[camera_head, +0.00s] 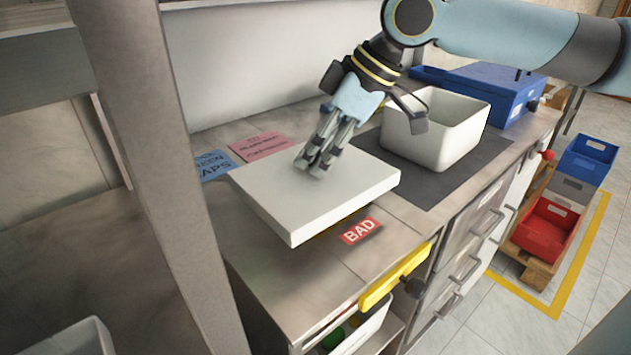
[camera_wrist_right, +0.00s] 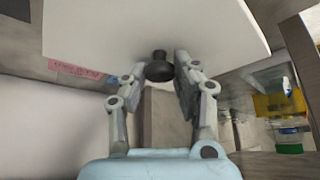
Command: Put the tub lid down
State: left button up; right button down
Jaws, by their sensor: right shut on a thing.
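The tub lid (camera_head: 325,200) is a flat white square slab over the counter, left of the white tub. My right gripper (camera_head: 314,168) comes down on its top in the head view. In the right wrist view the lid (camera_wrist_right: 100,30) fills the upper part, and its dark knob (camera_wrist_right: 159,68) sits between the two fingers of my right gripper (camera_wrist_right: 160,72), which is shut on it. The lid hides the counter under it; whether it touches there I cannot tell. The white tub (camera_head: 432,143) stands open on a dark grey mat (camera_head: 480,155). My left gripper is not in view.
A red BAD label (camera_head: 360,231) lies at the lid's near edge. Pink (camera_head: 265,147) and blue (camera_head: 213,165) labels lie behind it. A blue case (camera_head: 500,90) stands behind the tub. A grey post (camera_head: 160,150) rises at left. A yellow handle (camera_head: 395,277) marks the counter's front.

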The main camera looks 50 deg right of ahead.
aim_at(316, 178)
jog(key=shift+a+f+b, duration=0.15)
jog(key=shift+f+b, duration=0.3)
jog(key=shift+f, duration=1.55)
jog(key=shift+f, duration=0.45)
jog(key=c, duration=1)
grip_release()
